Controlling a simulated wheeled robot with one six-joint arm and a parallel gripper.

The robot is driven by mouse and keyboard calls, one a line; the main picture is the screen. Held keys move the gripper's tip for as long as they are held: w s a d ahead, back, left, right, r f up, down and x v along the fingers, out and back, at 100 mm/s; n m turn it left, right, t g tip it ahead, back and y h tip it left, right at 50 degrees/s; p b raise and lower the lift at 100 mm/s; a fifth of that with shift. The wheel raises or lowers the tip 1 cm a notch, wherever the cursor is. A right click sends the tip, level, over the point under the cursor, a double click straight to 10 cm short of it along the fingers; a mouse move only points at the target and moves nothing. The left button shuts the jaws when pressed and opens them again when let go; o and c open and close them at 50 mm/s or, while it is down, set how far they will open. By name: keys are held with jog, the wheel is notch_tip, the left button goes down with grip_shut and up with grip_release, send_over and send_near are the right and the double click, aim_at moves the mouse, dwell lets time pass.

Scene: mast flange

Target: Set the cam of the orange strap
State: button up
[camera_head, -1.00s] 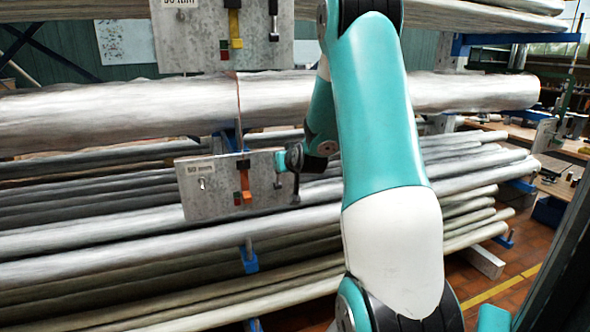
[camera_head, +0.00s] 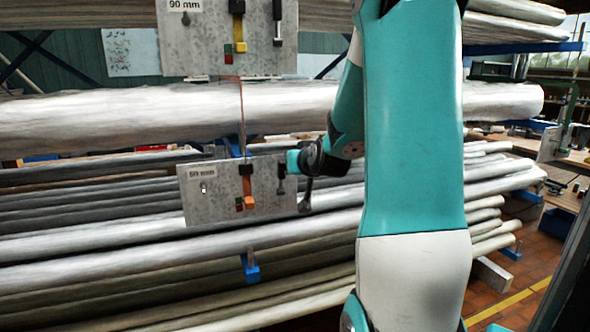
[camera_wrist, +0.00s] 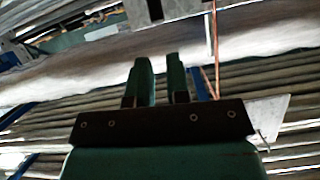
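A thin orange strap (camera_head: 241,112) hangs over the front of the large pale pole and runs down to the lower grey plate (camera_head: 217,204). It also shows in the wrist view (camera_wrist: 216,62). On that plate is an orange cam piece (camera_head: 246,186) under a dark block, with small red and orange blocks at its foot. My gripper (camera_head: 291,161) is at the plate's upper right, right of the cam and apart from it in the picture. In the wrist view, my gripper's two green fingers (camera_wrist: 158,64) stand apart with nothing between them.
An upper plate (camera_head: 203,45) marked 90 mm carries a yellow piece (camera_head: 240,27) and a dark hanging lever. A dark lever (camera_head: 281,178) hangs on the lower plate, close to my gripper. Long pale poles (camera_head: 100,260) lie stacked behind and below.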

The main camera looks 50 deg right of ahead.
jog(key=f+m+b, duration=0.1)
jog(key=w+a+f+m+t+b, duration=0.1)
jog(key=f+m+b, duration=0.3)
jog(key=shift+w+a+t, duration=0.15)
jog(key=shift+a+t, duration=0.05)
jog(key=shift+t, duration=0.1)
grip_shut()
jog(key=m+t+h+b, duration=0.4)
jog(key=m+b, duration=1.2)
jog(key=m, duration=1.4)
send_near(282, 171)
jog(key=p+x, duration=0.3)
jog(key=p, duration=0.2)
jog(key=p+x, duration=0.3)
jog(key=p, duration=0.3)
jog(key=shift+r, duration=0.25)
jog(key=shift+w+d+f+p, duration=0.1)
jog(key=shift+w+d+p, duration=0.45)
jog(key=shift+p, duration=0.2)
